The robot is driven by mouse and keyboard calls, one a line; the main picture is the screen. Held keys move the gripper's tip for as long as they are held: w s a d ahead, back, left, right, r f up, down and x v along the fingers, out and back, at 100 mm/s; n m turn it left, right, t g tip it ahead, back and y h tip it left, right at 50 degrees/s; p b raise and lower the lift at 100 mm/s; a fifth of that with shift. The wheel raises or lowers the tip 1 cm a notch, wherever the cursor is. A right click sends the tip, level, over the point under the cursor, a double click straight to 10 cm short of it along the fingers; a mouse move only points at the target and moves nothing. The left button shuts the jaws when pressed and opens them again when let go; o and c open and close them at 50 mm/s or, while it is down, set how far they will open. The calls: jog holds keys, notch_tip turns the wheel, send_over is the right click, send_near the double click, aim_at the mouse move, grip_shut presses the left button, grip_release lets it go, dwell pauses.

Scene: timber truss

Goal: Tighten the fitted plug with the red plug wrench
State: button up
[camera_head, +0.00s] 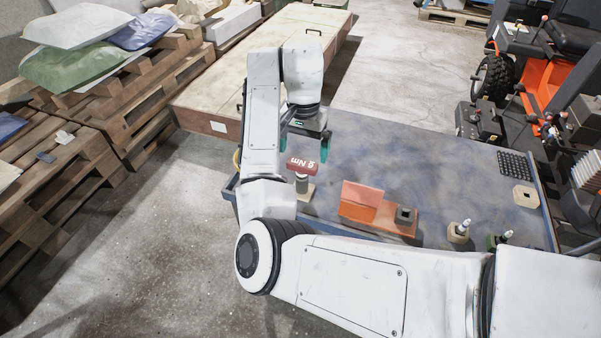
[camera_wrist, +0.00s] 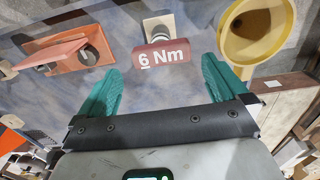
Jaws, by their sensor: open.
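The red plug wrench (camera_head: 303,164) has a red block handle marked "6 Nm" and stands upright on a pale base at the table's left end. It also shows in the wrist view (camera_wrist: 160,56), ahead of my gripper. My gripper (camera_head: 305,139) is open and empty, with its teal fingers spread either side of the wrench in the wrist view (camera_wrist: 160,65); no contact is visible.
Two small plugs stand in a beige holder (camera_head: 458,236) and a green holder (camera_head: 494,241) to the right. A yellow funnel (camera_wrist: 258,30) is close right of the wrench in the wrist view. The blue table (camera_head: 400,150) is clear behind the fixture.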

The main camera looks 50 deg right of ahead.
aim_at(302, 163)
jog(key=shift+w+a+f+p, duration=0.1)
jog(key=shift+f+p, duration=0.3)
jog(key=shift+f, duration=2.65)
jog(key=c, duration=1)
jog(key=shift+o, duration=0.2)
jog(key=shift+r, duration=0.1)
notch_tip(302, 163, up, 10)
jog(key=shift+f, duration=0.1)
